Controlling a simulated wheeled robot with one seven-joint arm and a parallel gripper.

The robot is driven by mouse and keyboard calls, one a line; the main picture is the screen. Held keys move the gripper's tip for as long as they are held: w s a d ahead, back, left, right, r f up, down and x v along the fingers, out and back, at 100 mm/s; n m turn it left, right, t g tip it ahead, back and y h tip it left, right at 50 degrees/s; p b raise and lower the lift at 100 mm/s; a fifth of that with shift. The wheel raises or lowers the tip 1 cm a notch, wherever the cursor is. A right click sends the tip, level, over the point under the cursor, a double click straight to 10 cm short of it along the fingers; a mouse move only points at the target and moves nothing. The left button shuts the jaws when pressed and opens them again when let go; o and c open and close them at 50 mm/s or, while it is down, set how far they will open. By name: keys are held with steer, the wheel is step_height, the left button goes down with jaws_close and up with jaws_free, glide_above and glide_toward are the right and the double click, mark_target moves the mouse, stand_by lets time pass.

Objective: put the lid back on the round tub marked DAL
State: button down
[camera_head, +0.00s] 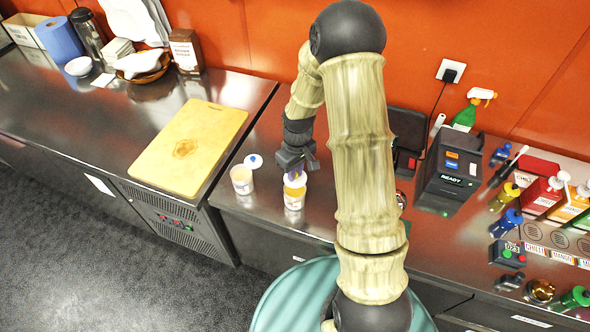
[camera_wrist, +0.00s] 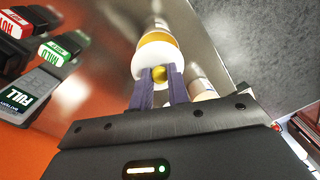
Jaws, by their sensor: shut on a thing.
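My gripper (camera_head: 296,172) reaches down over the right of two round tubs. In the wrist view its two purple fingers (camera_wrist: 159,84) are shut on the gold knob of a white round lid (camera_wrist: 146,62). The lid (camera_head: 294,181) is at the top of the right tub (camera_head: 293,200), a pale tub with an orange band; I cannot tell whether it is fully seated. This tub also shows beyond the lid in the wrist view (camera_wrist: 157,37). The left tub (camera_head: 242,182) looks open. The writing on both tubs is too small to read.
A second white lid (camera_head: 253,160) with a blue knob lies on the counter behind the left tub. A wooden board (camera_head: 190,145) is to the left. A dark device marked READY (camera_head: 450,175) and several bottles stand to the right. The counter's front edge is close to the tubs.

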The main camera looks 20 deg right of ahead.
steer(key=shift+f+b, duration=1.4)
steer(key=shift+f, duration=0.85)
steer(key=shift+a, duration=0.1)
steer(key=shift+f, duration=0.1)
steer(key=shift+s, duration=0.15)
stand_by(0.4)
stand_by(0.6)
steer(key=c, duration=0.8)
jaws_free()
steer(key=shift+w, duration=0.2)
